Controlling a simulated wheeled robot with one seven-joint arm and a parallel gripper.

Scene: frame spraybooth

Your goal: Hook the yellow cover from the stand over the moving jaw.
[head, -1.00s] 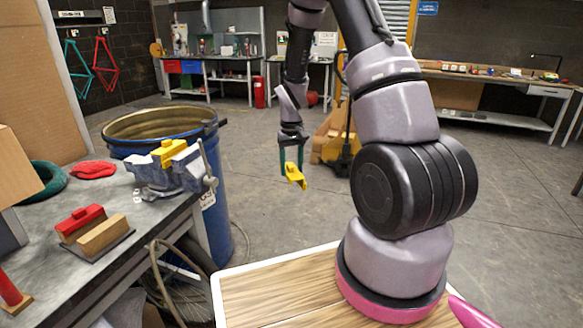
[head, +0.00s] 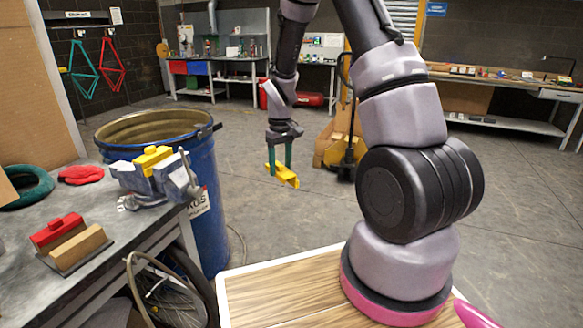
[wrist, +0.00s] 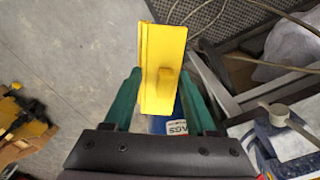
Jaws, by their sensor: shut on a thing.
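My gripper (head: 279,166), with green fingers, is shut on a yellow cover (head: 286,177) and holds it in the air, right of the blue drum. In the wrist view the cover (wrist: 160,70) sits between the green fingers and reaches beyond their tips. A grey-blue vise (head: 138,178) stands at the bench corner, left of my gripper. Another yellow cover (head: 152,158) sits on the vise's jaws. The vise's moving jaw (head: 178,176) is on the handle side. The stand (head: 75,262) on the bench holds a red cover (head: 57,231) and a wooden block (head: 78,247).
The blue drum (head: 207,215) stands behind the bench (head: 120,245), close to the vise. A red cloth (head: 82,175) and a green ring (head: 25,188) lie on the bench. A bicycle wheel (head: 165,295) leans below. The floor (head: 260,215) under my gripper is clear.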

